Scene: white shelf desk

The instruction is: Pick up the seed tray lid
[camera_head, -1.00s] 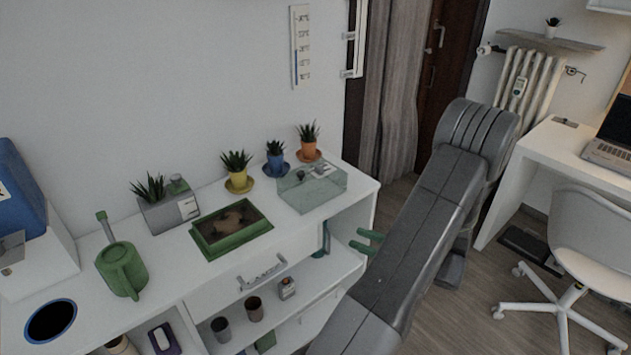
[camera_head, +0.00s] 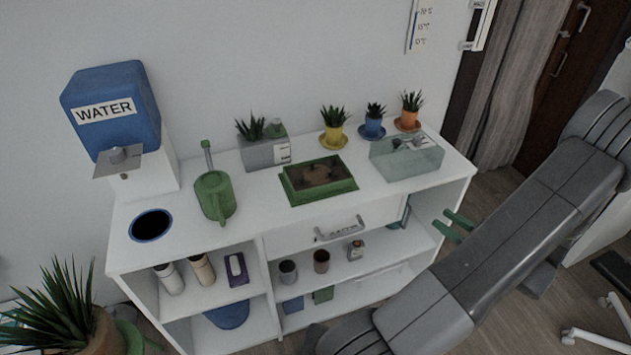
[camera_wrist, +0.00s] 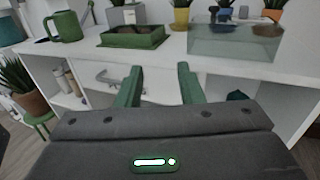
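A clear, green-tinted box-shaped cover, which looks like the seed tray lid (camera_head: 410,163), sits at the right end of the white desktop. In the wrist view the lid (camera_wrist: 235,45) is at the upper right. The green seed tray (camera_head: 318,190) with brown soil is left of it, apart from it; it also shows in the wrist view (camera_wrist: 132,41). My gripper (camera_head: 441,219) has green fingers and is in front of the desk's right end, below the top. In the wrist view my gripper (camera_wrist: 160,68) is open, with nothing between the fingers.
Potted plants in yellow (camera_head: 333,134), blue (camera_head: 373,128) and orange (camera_head: 408,118) pots stand behind the tray and lid. A grey planter (camera_head: 264,153), green watering can (camera_head: 214,195) and blue water dispenser (camera_head: 112,110) are further left. Open shelves below hold cups.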

